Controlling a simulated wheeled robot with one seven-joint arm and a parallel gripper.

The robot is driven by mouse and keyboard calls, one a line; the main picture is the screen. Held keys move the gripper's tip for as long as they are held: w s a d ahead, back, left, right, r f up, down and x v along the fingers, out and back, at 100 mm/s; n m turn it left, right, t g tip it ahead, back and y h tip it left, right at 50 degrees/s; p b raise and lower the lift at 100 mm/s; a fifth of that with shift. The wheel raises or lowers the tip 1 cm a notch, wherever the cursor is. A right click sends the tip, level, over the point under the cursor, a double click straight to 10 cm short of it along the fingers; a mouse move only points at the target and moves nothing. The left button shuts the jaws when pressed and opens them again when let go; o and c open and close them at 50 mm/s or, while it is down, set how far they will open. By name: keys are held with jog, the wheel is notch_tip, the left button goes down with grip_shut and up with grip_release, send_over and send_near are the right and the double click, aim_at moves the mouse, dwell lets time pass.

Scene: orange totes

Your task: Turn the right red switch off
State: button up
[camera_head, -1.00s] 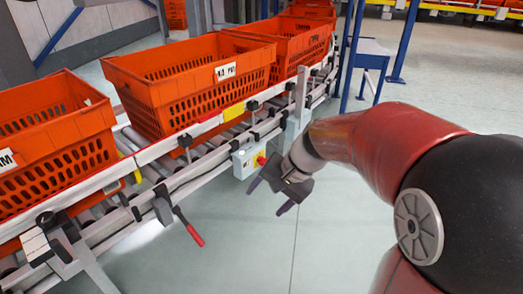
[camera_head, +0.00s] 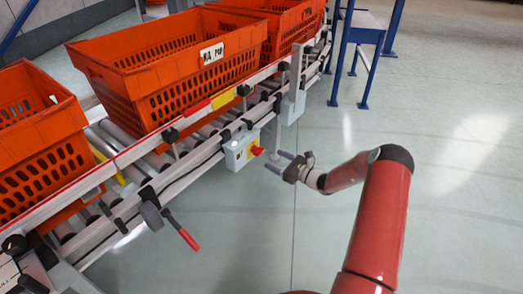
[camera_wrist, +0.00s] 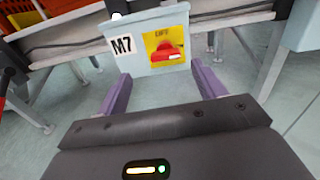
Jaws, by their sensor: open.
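The red switch (camera_head: 257,151) sits on a yellow plate on a light grey control box (camera_head: 237,155) fixed to the side of the conveyor. In the wrist view the red switch (camera_wrist: 165,53) is a rotary knob, and the box (camera_wrist: 146,40) bears an "M7" label to its left. My gripper (camera_head: 280,163) is open and empty, to the right of the switch and apart from it. In the wrist view its two purple fingers (camera_wrist: 161,90) point toward the box, with the switch ahead between them, a little right of centre.
The conveyor (camera_head: 190,160) carries several orange totes, one of them (camera_head: 170,70) behind the box. A lever with a red handle (camera_head: 187,238) sticks out at the front left. A blue-legged stand (camera_head: 361,50) is at the back. The floor at right is clear.

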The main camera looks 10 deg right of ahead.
aim_at(261, 153)
jog(key=shift+m, duration=0.3)
jog(key=x, duration=0.7)
jog(key=shift+w+f, duration=0.25)
jog(key=shift+w, duration=0.25)
jog(key=shift+c, duration=0.4)
jog(key=c, duration=0.9)
